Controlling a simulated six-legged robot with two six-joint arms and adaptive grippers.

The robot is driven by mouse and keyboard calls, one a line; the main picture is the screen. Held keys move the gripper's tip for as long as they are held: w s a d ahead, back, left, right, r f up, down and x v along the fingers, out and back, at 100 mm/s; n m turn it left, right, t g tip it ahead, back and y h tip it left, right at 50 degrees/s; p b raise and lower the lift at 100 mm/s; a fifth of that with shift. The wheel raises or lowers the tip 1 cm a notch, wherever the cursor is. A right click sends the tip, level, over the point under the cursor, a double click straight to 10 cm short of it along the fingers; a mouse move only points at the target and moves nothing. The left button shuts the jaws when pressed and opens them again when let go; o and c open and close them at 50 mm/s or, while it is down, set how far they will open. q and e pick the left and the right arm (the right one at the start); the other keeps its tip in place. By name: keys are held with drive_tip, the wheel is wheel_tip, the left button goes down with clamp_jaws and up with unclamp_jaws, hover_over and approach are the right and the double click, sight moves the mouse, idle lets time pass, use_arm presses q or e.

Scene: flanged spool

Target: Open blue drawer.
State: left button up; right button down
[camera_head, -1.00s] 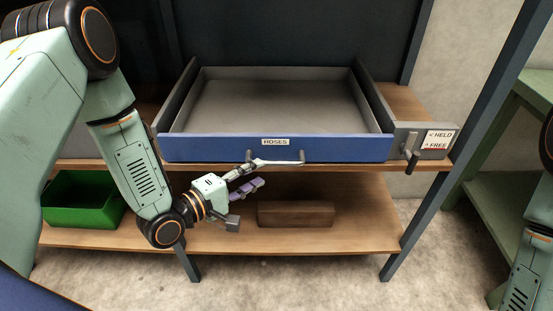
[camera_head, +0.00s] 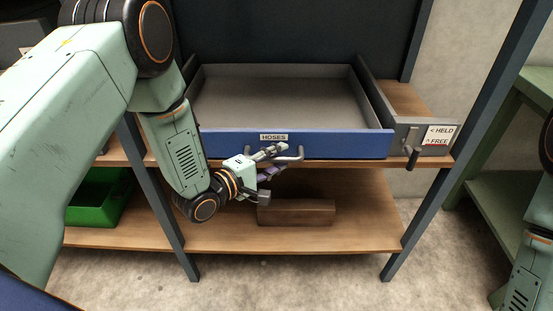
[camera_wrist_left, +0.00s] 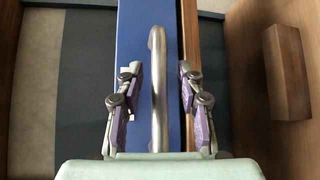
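The blue drawer (camera_head: 340,145) has a blue front labelled HOSES and a grey, empty-looking inside, seen from above. A metal bar handle (camera_head: 289,156) is on its front. My left gripper (camera_head: 278,162) is at the left part of the handle. In the left wrist view, the gripper (camera_wrist_left: 158,100) is open, with one purple-padded finger on each side of the handle (camera_wrist_left: 158,60). Gaps show between both fingers and the bar. Part of my right arm shows at the right edge; its gripper is out of view.
A small lever (camera_head: 413,157) hangs at the drawer's right, beside a sign (camera_head: 438,135) reading HELD and FREE. A brown wooden block (camera_head: 297,212) lies on the lower shelf (camera_head: 355,235). A green bin (camera_head: 95,213) stands at the left, partly hidden by my arm.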

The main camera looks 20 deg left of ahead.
use_arm(q)
drive_tip(key=shift+s, duration=0.1)
drive_tip(key=shift+c, duration=0.4)
clamp_jaws()
